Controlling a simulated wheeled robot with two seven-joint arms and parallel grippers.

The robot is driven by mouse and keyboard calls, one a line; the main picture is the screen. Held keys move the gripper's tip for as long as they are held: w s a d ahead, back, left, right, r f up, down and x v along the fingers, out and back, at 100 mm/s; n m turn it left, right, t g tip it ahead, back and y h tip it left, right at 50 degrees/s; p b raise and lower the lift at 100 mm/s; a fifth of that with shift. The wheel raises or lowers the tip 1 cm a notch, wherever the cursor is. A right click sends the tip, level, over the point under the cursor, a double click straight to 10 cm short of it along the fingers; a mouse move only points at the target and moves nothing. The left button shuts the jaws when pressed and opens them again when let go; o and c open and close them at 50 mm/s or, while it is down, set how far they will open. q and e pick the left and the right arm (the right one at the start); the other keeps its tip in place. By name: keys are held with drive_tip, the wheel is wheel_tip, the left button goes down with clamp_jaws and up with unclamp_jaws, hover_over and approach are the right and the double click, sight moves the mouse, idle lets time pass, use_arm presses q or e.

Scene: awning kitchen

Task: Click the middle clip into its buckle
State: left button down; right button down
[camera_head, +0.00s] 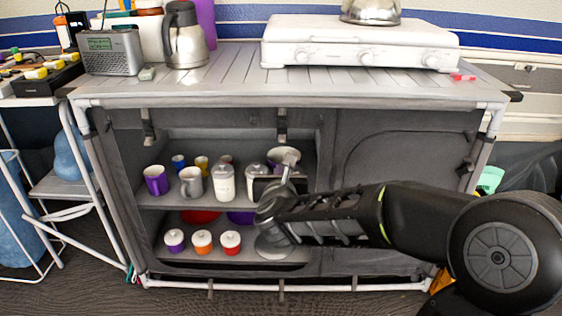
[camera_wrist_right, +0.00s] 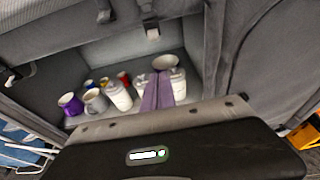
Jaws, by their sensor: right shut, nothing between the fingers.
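The middle clip (camera_head: 282,124) hangs as a short dark strap from the top front edge of the cabinet, above the open shelves. A pale-tipped strap end, seemingly this clip, shows in the right wrist view (camera_wrist_right: 152,34). Its buckle cannot be made out as a separate part. My right gripper (camera_head: 287,170) reaches in from the right and points up in front of the shelves, below the clip and apart from it. Its fingers (camera_wrist_right: 158,78) are shut and empty. My left gripper is not in view.
Mugs and white canisters (camera_head: 224,183) stand on the upper shelf behind my gripper; lidded jars (camera_head: 202,242) stand below. Another clip (camera_head: 148,128) hangs at the left. A white stove (camera_head: 360,45) sits on the cabinet top (camera_head: 200,88). The closed fabric panel (camera_head: 400,150) is at right.

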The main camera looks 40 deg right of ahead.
drive_tip(key=v, duration=0.3)
drive_tip(key=shift+d, duration=0.1)
idle(0.5)
